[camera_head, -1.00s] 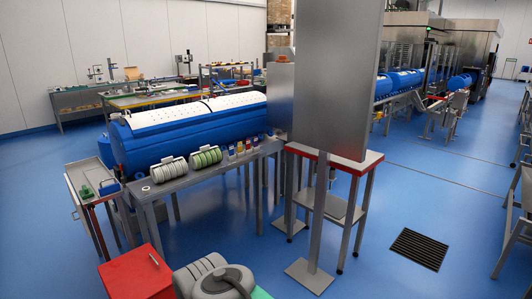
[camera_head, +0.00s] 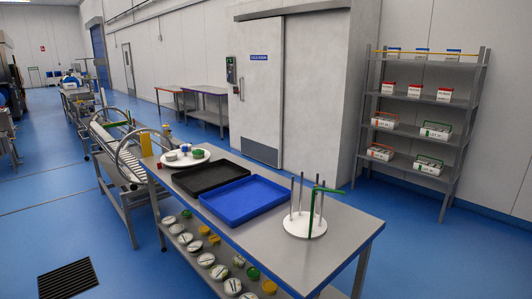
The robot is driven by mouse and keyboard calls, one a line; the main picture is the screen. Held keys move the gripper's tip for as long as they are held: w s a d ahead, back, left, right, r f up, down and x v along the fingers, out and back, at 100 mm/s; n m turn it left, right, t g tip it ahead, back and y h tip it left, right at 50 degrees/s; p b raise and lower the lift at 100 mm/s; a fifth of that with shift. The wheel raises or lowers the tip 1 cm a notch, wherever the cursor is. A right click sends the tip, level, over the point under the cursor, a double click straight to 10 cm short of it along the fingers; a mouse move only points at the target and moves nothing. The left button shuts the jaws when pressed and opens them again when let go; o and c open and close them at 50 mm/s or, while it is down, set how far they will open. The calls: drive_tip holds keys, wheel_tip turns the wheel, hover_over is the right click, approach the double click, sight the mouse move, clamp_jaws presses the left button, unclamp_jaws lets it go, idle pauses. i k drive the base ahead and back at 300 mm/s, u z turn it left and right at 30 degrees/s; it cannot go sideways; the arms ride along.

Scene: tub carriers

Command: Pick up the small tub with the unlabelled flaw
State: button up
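My gripper is out of view. A green-topped tub (camera_head: 198,153) sits with others on a round white plate (camera_head: 174,163) on the tabletop's far left. A round white carrier base (camera_head: 296,228) with upright metal rods and a green upright piece stands at the right end. The tubs are too small to show labels or flaws, so I cannot tell which one is flawed.
A black tray (camera_head: 210,188) and a blue tray (camera_head: 220,206) lie empty on the table (camera_head: 345,233). A conveyor (camera_head: 98,138) stands at left. A rack (camera_head: 457,147) with boxes and handled carriers is at the right wall. The blue floor is open between table and rack.

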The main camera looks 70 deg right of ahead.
sight(172, 156)
drive_tip(key=z, duration=1.25)
drive_tip(key=i, duration=3.8)
drive_tip(key=u, duration=0.3)
